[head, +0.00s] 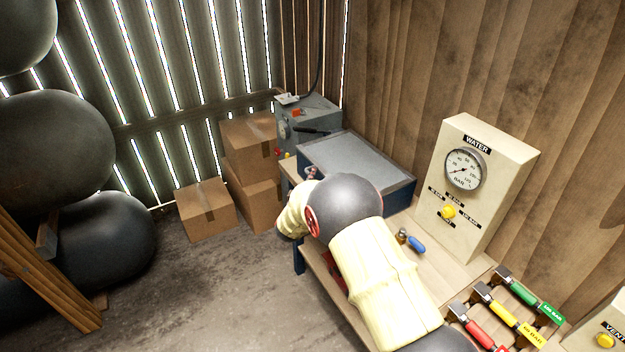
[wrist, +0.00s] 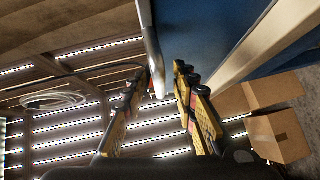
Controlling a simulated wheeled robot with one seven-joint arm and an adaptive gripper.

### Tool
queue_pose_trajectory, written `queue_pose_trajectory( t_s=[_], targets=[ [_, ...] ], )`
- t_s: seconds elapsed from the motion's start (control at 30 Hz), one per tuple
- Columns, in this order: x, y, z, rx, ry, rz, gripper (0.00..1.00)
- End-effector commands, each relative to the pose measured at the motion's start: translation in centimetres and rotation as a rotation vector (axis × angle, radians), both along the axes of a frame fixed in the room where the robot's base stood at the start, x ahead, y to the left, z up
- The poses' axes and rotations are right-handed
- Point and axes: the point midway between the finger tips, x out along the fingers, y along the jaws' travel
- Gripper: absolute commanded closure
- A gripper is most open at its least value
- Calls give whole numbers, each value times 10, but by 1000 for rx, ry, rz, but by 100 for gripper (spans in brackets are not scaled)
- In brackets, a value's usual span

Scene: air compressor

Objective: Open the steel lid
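The steel lid (head: 347,153) is a flat grey panel on top of a blue box (head: 397,195) at the back of the workbench. It looks closed. My gripper (head: 312,173) is at the lid's near left corner, mostly hidden behind my arm in the head view. In the wrist view, the two fingers of my gripper (wrist: 158,85) stand apart.
A grey machine with a lever (head: 310,125) stands behind the box. Cardboard boxes (head: 207,208) sit on the floor at left.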

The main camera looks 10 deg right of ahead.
Motion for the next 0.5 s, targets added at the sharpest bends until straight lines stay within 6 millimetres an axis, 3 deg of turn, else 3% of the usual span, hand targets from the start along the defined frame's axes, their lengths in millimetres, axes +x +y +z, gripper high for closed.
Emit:
queue_pose_trajectory(
  t_s=[0.07, 0.5],
  targets=[
    [0, 0, 0, 0, 0, 0, 72],
    [0, 0, 0, 1, 0, 0, 96]
  ],
)
